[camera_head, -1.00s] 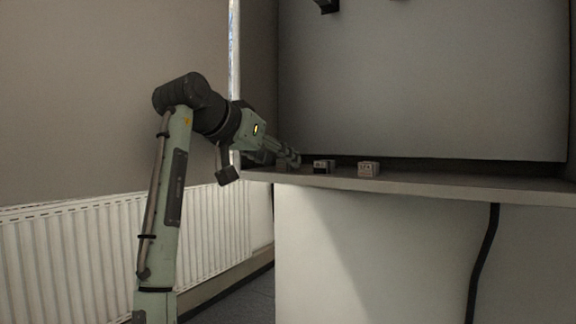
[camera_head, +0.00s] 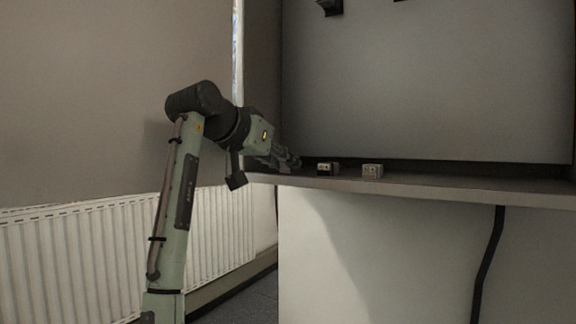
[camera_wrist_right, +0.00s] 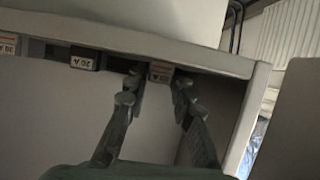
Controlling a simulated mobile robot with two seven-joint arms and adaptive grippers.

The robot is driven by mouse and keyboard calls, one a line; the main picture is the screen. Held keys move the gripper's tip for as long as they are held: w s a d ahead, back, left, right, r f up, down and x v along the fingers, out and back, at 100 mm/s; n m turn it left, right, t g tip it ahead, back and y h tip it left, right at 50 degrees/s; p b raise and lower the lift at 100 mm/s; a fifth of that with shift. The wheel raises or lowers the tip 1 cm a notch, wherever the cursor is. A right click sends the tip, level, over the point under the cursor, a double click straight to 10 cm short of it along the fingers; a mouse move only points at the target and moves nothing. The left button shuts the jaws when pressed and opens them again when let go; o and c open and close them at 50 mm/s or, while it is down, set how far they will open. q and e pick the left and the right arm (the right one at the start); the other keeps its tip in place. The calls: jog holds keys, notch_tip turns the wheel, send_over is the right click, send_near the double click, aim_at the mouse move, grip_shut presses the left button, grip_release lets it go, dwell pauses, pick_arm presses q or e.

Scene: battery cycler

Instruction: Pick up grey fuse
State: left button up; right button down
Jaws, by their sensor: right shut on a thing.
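My right gripper (camera_head: 290,162) is at the left end of the shelf in the head view. The held fuse cannot be made out in the head view, where the gripper covers that spot. My left gripper is not in view.
A dark fuse (camera_head: 328,168) and a lighter fuse (camera_head: 372,170) stand right of the gripper on the grey shelf (camera_head: 450,188). A back panel (camera_head: 430,80) rises behind them. The shelf's right part is clear. A white radiator (camera_head: 90,255) is at left.

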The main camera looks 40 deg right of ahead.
jog(key=shift+r, duration=0.55)
jog(key=r, duration=0.2)
jog(key=a+r, duration=0.1)
jog(key=r, duration=0.1)
jog(key=shift+a+p, duration=0.1)
jog(key=shift+p, duration=0.3)
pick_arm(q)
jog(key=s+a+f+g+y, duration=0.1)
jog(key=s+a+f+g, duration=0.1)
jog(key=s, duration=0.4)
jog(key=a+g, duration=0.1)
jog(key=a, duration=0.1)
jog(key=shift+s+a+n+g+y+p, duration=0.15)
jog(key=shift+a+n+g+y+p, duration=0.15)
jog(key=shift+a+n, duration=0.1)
pick_arm(e)
jog(key=w+r+v, duration=0.1)
jog(key=w+v, duration=0.1)
jog(key=v, duration=0.9)
jog(key=shift+a+r, duration=0.35)
jog(key=shift+a, duration=0.05)
jog(key=shift+s+r, duration=0.1)
